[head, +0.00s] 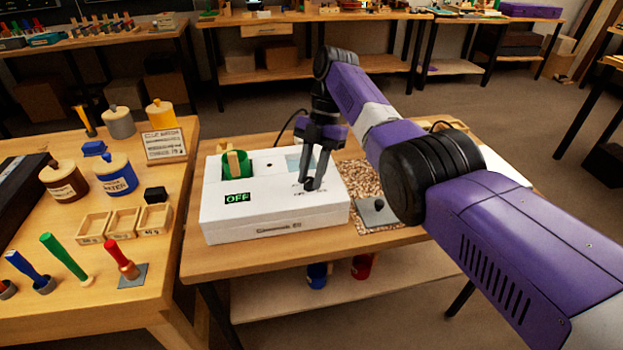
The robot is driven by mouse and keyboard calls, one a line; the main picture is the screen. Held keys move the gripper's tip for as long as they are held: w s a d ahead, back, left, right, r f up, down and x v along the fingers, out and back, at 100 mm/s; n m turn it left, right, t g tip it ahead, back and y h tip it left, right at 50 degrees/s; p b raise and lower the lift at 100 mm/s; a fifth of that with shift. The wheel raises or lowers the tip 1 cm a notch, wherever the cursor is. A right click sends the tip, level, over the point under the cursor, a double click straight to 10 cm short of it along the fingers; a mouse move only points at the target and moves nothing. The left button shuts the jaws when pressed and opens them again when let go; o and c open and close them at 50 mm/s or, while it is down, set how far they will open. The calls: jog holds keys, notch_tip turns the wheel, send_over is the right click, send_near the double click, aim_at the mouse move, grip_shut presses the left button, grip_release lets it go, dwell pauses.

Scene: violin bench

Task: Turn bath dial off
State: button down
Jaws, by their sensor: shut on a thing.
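The bath (272,237) is a white box on the middle table. A green display (236,198) on its top reads OFF. A green pot (237,166) with a wooden stick sits in an opening at the top left. My gripper (313,186) points down at the right part of the bath's top, its fingers close together on the bath dial. The dial is small and dark and mostly hidden between the fingertips, so its pointer cannot be read. Small printed marks show around it.
A speckled mat with a grey plate (378,212) lies right of the bath. My arm reaches in from the right, above the mat.

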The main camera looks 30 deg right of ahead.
jog(key=shift+a, duration=0.1)
jog(key=c, duration=1.1)
grip_release()
jog(key=shift+c, duration=0.2)
